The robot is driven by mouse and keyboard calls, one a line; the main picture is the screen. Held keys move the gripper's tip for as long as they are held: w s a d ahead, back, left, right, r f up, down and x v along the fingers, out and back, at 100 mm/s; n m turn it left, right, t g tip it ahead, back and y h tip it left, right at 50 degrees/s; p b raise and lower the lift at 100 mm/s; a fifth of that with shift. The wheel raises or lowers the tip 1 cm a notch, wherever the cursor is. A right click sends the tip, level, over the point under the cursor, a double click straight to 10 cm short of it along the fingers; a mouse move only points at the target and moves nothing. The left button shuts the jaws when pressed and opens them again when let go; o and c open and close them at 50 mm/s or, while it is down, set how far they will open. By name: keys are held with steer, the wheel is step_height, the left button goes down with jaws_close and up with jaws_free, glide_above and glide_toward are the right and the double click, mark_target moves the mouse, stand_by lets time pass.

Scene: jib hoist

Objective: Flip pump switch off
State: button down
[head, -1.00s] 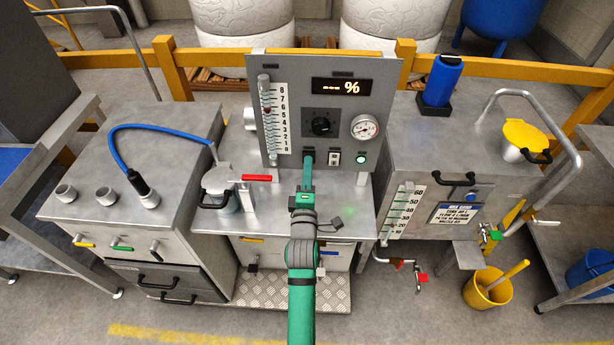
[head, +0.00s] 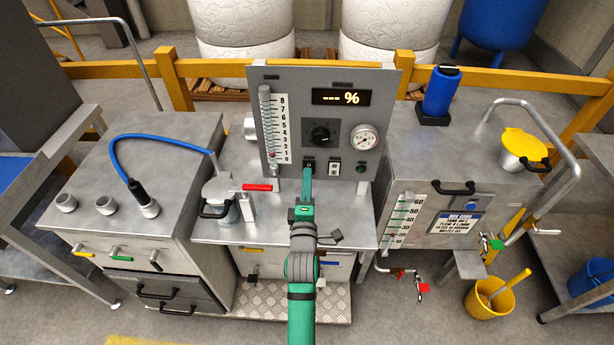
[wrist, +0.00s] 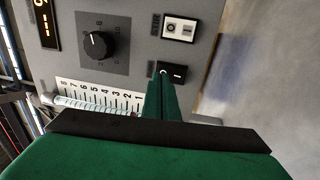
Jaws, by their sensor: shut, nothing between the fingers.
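The grey control panel (head: 335,85) stands upright on the middle bench. A black rocker switch (wrist: 178,73) sits low on it, which I take for the pump switch; my fingertips partly cover it in both views. My gripper (wrist: 163,80) is shut and empty, its green fingers pointing at this switch, at or very near its face. In the head view my gripper (head: 307,170) reaches up to the panel's lower edge. A white-framed switch (head: 334,169) sits just right of it. The round lamp (head: 361,169) further right is dark.
A lidded pot (head: 219,199) with a red-handled valve (head: 257,188) stands left of my arm.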

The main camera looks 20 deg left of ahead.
steer(key=r+v, duration=0.2)
steer(key=v, duration=0.9)
steer(key=shift+s+d+r, duration=0.2)
steer(key=shift+s+r, duration=0.15)
steer(key=shift+s, duration=0.15)
steer(key=shift+d, duration=0.15)
steer(key=shift+s, duration=0.2)
steer(key=s+d+f+m+g+h, duration=0.1)
steer(key=s+d+m, duration=0.4)
steer(key=s, duration=0.6)
steer(key=s+d+f+m+g+h, duration=0.1)
steer(key=s+d+f+m+h, duration=0.1)
steer(key=s+d+f+m, duration=0.3)
steer(key=s+d+f+m+g+h, duration=0.1)
steer(key=s+d+m, duration=0.4)
steer(key=s+m, duration=0.6)
steer(key=s+f+h, duration=0.1)
steer(key=s+f, duration=0.1)
steer(key=s, duration=0.4)
steer(key=shift+d+f+h, duration=0.3)
steer(key=shift+d+f, duration=0.05)
